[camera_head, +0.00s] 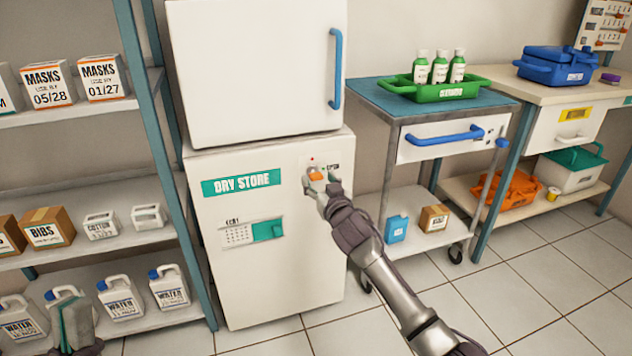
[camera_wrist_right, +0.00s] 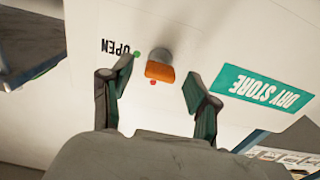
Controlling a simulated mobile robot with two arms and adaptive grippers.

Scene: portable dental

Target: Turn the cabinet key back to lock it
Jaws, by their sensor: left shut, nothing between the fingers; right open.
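The cabinet key (camera_head: 317,176) has an orange handle and sits in the front of the white dry store cabinet (camera_head: 285,270), near its upper right. In the right wrist view, the key (camera_wrist_right: 160,71) is in a grey round lock, with a red dot beside it and a green dot by the word OPEN. My right gripper (camera_head: 312,182) is at the key. Its fingers are open, one on each side of the key's position, and I see gaps between them and the handle. My left gripper (camera_head: 72,297) is shut and empty at the lower left, away from the cabinet.
A white upper unit with a blue handle (camera_head: 335,68) stands on the cabinet. Shelves (camera_head: 80,253) with boxes and jugs stand left. A trolley (camera_head: 402,100) stands right. Tiled floor in front is clear.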

